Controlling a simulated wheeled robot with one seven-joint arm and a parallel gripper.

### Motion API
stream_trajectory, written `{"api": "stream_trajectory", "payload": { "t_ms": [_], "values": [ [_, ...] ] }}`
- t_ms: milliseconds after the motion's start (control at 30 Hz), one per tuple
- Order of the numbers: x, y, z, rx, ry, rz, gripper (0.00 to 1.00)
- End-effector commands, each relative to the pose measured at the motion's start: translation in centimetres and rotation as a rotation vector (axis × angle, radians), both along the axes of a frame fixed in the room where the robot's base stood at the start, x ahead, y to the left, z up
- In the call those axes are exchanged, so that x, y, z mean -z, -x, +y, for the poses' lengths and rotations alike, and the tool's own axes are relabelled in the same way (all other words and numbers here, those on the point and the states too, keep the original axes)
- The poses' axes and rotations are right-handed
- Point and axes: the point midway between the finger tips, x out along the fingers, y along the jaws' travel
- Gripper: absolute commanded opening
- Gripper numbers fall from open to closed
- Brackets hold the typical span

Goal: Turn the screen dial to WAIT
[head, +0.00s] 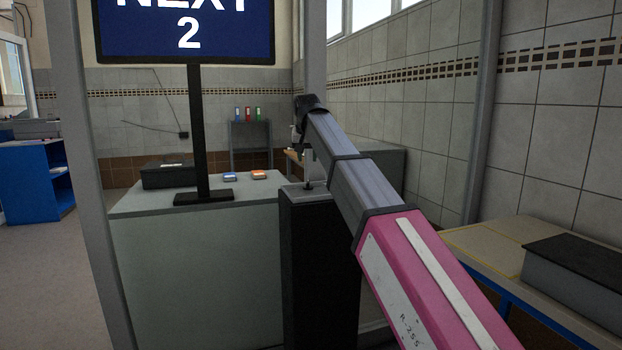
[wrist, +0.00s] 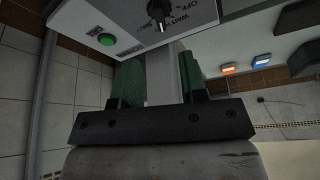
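The screen dial is a dark knob (wrist: 160,12) on a light grey control panel (wrist: 125,22), at the top of the wrist view. Lettering beside it reads WAIT and OFF; which mark the knob points at is not clear. A green button (wrist: 106,40) sits on the same panel. My gripper (wrist: 163,62) has two green-padded fingers set apart, below the knob in the picture and not around it. A pale grey strip shows between them; I cannot tell whether it is touched. The screen (head: 185,28) reads NEXT 2 in the head view.
The screen stands on a grey counter (head: 240,215) with a blue-topped block (head: 229,176), an orange-topped block (head: 259,174) and a dark box (head: 167,175). A black pedestal (head: 318,260) stands beside it. A table with a dark case (head: 580,270) is at the right.

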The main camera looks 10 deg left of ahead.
Motion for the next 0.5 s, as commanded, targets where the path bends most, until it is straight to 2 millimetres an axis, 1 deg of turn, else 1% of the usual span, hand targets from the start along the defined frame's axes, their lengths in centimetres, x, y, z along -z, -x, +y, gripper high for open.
{"api": "stream_trajectory", "payload": {
  "t_ms": [67,167,267,500],
  "values": [
    [0.1,0.0,0.1,0.0,0.0,0.0,0.39],
    [0.9,-0.3,0.1,0.0,0.0,0.0,0.39],
    [2.2,-0.8,0.2,0.0,0.0,0.001,0.39],
    [6.2,-2.5,0.6,-0.001,0.001,0.001,0.39]
  ]
}}
